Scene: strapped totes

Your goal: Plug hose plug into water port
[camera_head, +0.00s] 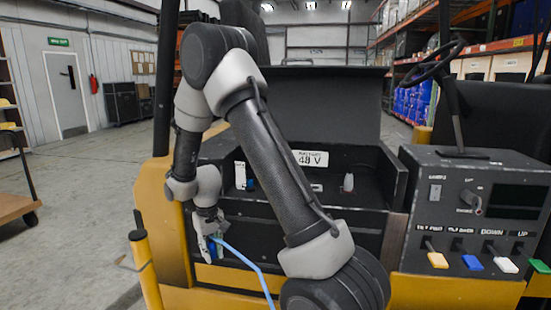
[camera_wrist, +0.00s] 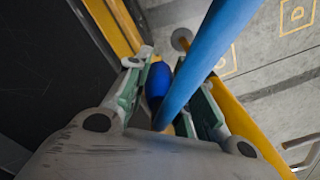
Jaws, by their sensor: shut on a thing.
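My gripper (camera_head: 212,247) is low at the left of the truck's open battery compartment, in front of its black side and apart from the yellow post. It is shut on the blue hose plug (camera_wrist: 157,84), which sits between the two fingers in the wrist view. A light blue hose (camera_head: 250,265) runs from the gripper down to the right; it crosses the wrist view (camera_wrist: 205,55) close to the camera. A small blue fitting (camera_head: 250,184) shows inside the compartment beside a white part; I cannot tell whether it is the water port.
The compartment has a raised black lid (camera_head: 335,105) and a 48 V label (camera_head: 308,158). A yellow post (camera_head: 146,270) stands left of my gripper. A control panel with levers (camera_head: 475,210) is at right. The floor at left is open, with a cart (camera_head: 15,190).

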